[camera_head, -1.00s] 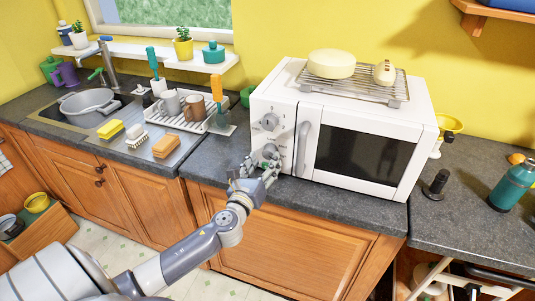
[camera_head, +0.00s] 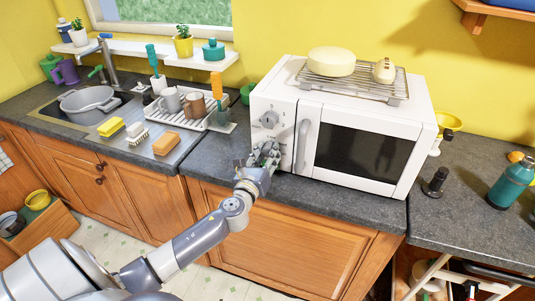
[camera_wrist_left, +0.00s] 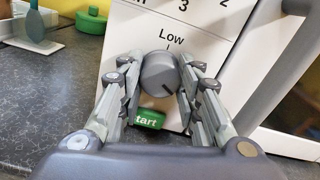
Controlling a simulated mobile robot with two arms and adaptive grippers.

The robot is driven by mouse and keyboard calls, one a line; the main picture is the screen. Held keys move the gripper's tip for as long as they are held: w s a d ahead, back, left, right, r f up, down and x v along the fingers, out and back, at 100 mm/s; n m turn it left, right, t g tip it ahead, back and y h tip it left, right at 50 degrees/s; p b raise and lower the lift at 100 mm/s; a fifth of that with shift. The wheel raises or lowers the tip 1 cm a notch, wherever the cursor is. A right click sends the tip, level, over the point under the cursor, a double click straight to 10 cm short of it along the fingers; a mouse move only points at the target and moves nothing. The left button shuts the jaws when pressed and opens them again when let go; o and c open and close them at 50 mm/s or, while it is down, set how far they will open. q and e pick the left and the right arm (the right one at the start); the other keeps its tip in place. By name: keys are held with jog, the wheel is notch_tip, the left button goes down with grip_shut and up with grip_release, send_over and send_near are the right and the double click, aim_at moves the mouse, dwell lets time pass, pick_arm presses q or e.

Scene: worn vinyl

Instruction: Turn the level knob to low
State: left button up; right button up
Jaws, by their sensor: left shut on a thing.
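The white microwave (camera_head: 360,115) stands on the counter with two knobs on its left panel. The lower, level knob (camera_wrist_left: 160,73) is grey and round, under the word "Low" in the left wrist view. Its dark pointer line slants toward the lower right, away from the "Low" mark above. My left gripper (camera_head: 266,153) is at this knob; in the left wrist view its fingers (camera_wrist_left: 160,80) are shut on the knob from both sides. In the head view the gripper hides the knob. My right gripper is not in view.
The upper knob (camera_head: 269,118) sits above my gripper. A green start button (camera_wrist_left: 149,119) is just below the held knob. The microwave's door handle (camera_head: 302,146) stands close on the right. The dish rack (camera_head: 187,122) is to the left.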

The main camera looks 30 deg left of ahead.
pick_arm(q)
jog(key=shift+n, duration=0.3)
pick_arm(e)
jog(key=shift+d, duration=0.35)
pick_arm(q)
jog(key=n+b, duration=0.1)
jog(key=n, duration=0.7)
jog(key=shift+b, duration=0.3)
jog(key=n, duration=0.3)
jog(key=shift+r+n, duration=0.1)
jog(key=shift+n, duration=0.2)
jog(key=n, duration=0.2)
jog(key=shift+n, duration=0.4)
jog(key=n, duration=0.3)
jog(key=shift+n, duration=0.3)
jog(key=n+p, duration=0.1)
jog(key=n, duration=0.4)
jog(key=shift+n+p, duration=0.3)
jog(key=shift+n, duration=0.1)
